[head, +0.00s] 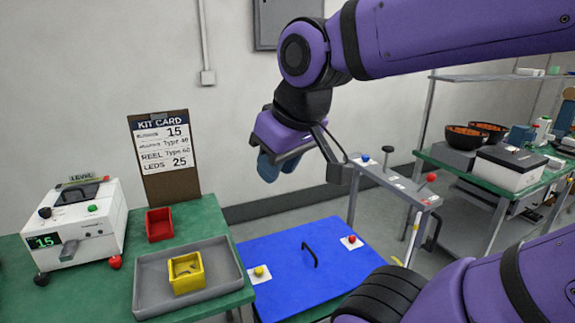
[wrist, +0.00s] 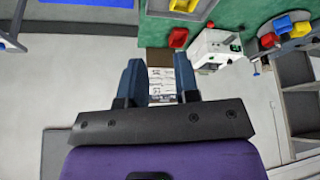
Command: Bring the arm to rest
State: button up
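My purple arm reaches across the upper right of the head view. My gripper (head: 282,160) hangs in the air above the floor gap, right of the green bench and behind the blue panel. In the wrist view its two blue fingers (wrist: 160,85) stand apart with nothing between them. The kit card board (wrist: 160,60) shows beyond them, well away from the fingers. The gripper touches nothing that I can see.
On the left green bench (head: 215,212) are a white tester (head: 80,225), a red bin (head: 159,224) and a grey tray (head: 150,285) holding a yellow bin (head: 186,272). A blue panel (head: 300,260) with a black handle lies at front. A grey stand (head: 395,180) with knobs is right.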

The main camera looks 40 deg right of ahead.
jog(key=shift+s+d+r+m, duration=0.15)
jog(key=shift+s+m, duration=0.25)
jog(key=shift+s, duration=0.6)
dwell(0.5)
